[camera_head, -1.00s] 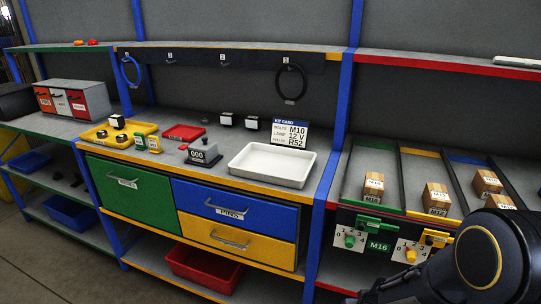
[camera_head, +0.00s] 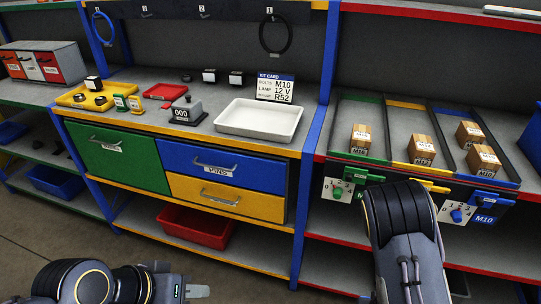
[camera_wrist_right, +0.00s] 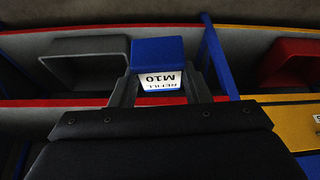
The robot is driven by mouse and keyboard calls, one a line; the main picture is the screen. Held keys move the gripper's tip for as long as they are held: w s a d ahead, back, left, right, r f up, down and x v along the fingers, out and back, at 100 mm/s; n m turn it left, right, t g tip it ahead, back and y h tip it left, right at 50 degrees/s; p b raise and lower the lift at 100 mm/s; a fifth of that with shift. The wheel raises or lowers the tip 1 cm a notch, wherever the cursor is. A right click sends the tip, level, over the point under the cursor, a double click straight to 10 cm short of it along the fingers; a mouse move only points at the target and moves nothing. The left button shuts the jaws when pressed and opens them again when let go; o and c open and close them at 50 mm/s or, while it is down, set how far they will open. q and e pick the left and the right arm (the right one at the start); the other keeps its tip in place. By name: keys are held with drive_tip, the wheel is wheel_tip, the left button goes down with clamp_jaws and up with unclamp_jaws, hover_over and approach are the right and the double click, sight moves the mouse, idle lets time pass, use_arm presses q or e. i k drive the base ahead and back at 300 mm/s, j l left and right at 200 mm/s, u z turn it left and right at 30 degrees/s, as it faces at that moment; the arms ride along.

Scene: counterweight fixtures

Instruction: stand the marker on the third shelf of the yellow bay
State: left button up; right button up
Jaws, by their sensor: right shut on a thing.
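A blue block with a white label reading "REFILL M10", seemingly the marker (camera_wrist_right: 156,52), is between the two fingers of my right gripper (camera_wrist_right: 160,88) in the right wrist view, its label upside down. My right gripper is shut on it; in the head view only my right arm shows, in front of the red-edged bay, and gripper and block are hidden. The yellow-edged bay (camera_head: 232,266) is in the middle of the head view, with a lower shelf, drawers and a counter; its upper part is cut off. My left gripper (camera_head: 195,291) is at the bottom left, its fingers unclear.
On the counter are a white tray (camera_head: 228,121), a kit card (camera_head: 275,88), a "000" counter device (camera_head: 186,112) and a yellow tray (camera_head: 75,97). A red bin (camera_head: 195,226) sits on the lower shelf.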

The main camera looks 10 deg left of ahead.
sight(117, 114)
drive_tip(key=j+z, duration=0.45)
drive_tip(key=j, duration=0.15)
drive_tip(key=j+z, duration=0.5)
drive_tip(key=j, duration=0.6)
drive_tip(key=k+j+z, duration=0.15)
drive_tip(key=j, duration=0.75)
drive_tip(key=k+j+z, duration=0.1)
drive_tip(key=j, duration=0.35)
drive_tip(key=k+j, duration=0.15)
drive_tip(key=j, duration=0.3)
drive_tip(key=k+j+z, duration=0.15)
drive_tip(key=j, duration=0.3)
drive_tip(key=k+j, duration=0.1)
drive_tip(key=j, duration=0.3)
drive_tip(key=k+j, duration=0.1)
drive_tip(key=j, duration=0.3)
drive_tip(key=k+j, duration=0.1)
drive_tip(key=j, duration=0.3)
drive_tip(key=k+j, duration=0.1)
drive_tip(key=j, duration=0.3)
